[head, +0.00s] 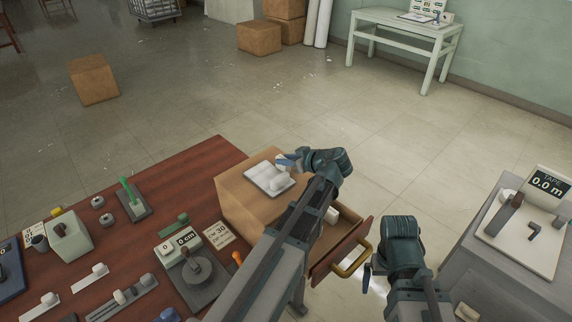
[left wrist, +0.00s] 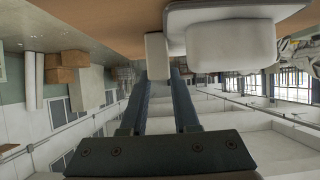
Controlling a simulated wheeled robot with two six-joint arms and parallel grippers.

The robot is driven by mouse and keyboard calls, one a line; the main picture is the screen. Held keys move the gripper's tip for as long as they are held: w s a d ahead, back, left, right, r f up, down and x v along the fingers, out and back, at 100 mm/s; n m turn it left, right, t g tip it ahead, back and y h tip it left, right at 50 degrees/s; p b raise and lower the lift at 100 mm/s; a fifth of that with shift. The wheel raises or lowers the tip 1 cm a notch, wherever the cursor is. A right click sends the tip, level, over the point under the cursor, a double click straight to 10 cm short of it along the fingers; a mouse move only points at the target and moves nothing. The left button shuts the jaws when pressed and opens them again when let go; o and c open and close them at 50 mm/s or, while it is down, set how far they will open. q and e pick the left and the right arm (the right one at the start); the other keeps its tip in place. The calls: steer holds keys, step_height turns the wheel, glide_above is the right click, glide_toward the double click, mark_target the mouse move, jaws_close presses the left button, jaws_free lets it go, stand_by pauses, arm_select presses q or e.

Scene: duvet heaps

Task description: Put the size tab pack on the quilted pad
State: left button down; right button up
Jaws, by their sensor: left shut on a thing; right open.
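My left gripper (head: 287,161) is over the pad's far right part, shut on a small pale block, which I take for the size tab pack. The pack (left wrist: 157,55) shows between the fingertips (left wrist: 160,75) in the left wrist view, beside a large puffy white part of the pad (left wrist: 230,45). I cannot tell whether the pack touches the pad. In the head view the fingers largely hide it. My right gripper (head: 372,275) is open and empty, right of the drawer.
An open drawer (head: 320,266) with a brass handle (head: 353,261) juts from the cabinet's right side. Several tools and a dial device (head: 193,272) crowd the red-brown table (head: 185,165). A grey bench (head: 485,270) with a tape display (head: 547,187) stands right. Open floor lies behind.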

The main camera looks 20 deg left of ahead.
arm_select(q)
steer(key=shift+r, duration=0.1)
steer(key=c, duration=0.7)
jaws_free()
steer(key=shift+o, duration=0.2)
steer(key=shift+r, duration=0.1)
steer(key=p+v, duration=0.5)
steer(key=v, duration=0.6)
steer(key=shift+p, duration=0.35)
steer(key=shift+o, duration=0.3)
steer(key=shift+s+d+r, duration=0.1)
steer(key=shift+d+r, duration=0.05)
steer(key=shift+d, duration=0.35)
